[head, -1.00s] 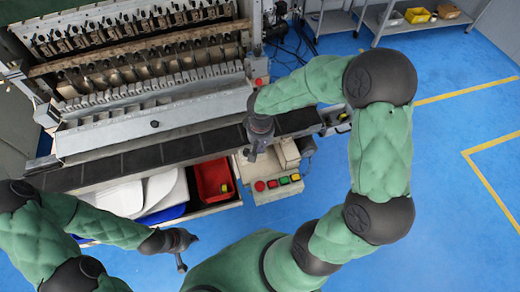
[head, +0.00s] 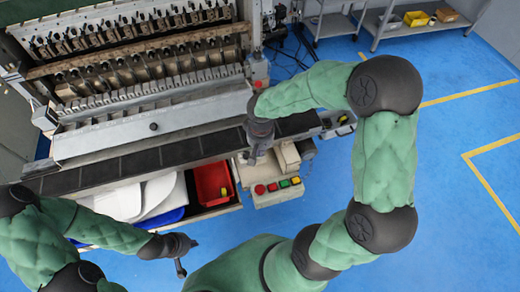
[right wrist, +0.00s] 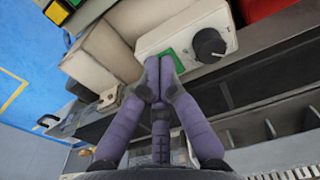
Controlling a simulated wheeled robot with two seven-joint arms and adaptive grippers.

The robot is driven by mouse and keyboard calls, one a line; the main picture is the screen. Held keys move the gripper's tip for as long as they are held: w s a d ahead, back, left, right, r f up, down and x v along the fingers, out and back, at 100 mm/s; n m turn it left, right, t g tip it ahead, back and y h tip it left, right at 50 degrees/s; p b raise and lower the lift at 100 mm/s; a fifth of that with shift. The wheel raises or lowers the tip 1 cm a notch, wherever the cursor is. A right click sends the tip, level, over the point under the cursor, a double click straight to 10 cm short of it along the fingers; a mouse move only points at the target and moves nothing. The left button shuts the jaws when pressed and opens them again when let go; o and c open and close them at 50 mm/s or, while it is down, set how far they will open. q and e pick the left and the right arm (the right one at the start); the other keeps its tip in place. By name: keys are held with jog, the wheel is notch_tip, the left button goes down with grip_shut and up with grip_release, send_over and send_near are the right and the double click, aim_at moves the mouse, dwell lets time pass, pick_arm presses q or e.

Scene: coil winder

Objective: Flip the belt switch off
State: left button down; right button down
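A white control box (right wrist: 200,32) with a black knob (right wrist: 209,44) and a green plate (right wrist: 178,62) fills the top middle of the right wrist view. The green plate looks like the switch's mounting; the switch lever itself is hidden by my fingers. My right gripper (right wrist: 159,66) has its fingertips together right at the green plate; I cannot tell whether they touch it. In the head view my right gripper (head: 252,160) points down beside the conveyor belt (head: 130,163), hiding the box. My left gripper (head: 186,258) hangs at the lower left, away from the machine; its finger opening is unclear.
A panel with red, yellow and green buttons (head: 278,188) stands just in front of my right gripper. A red bin (head: 211,183) and white sheets (head: 160,196) lie below the belt. Coil winder machinery (head: 150,75) is behind it. Blue floor to the right is open.

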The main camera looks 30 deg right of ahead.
pick_arm(q)
jog(key=shift+f, duration=0.2)
pick_arm(e)
jog(key=shift+s+a+f, duration=0.25)
jog(key=shift+s+f, duration=0.45)
jog(key=shift+w, duration=0.15)
pick_arm(q)
jog(key=shift+s+a, duration=0.1)
jog(key=shift+s, duration=0.15)
pick_arm(e)
jog(key=shift+w+d+r, duration=0.1)
jog(key=shift+w+r, duration=0.1)
jog(key=shift+w, duration=0.25)
pick_arm(q)
jog(key=shift+r, duration=0.15)
pick_arm(e)
jog(key=shift+w+r, duration=0.1)
jog(key=shift+r, duration=0.05)
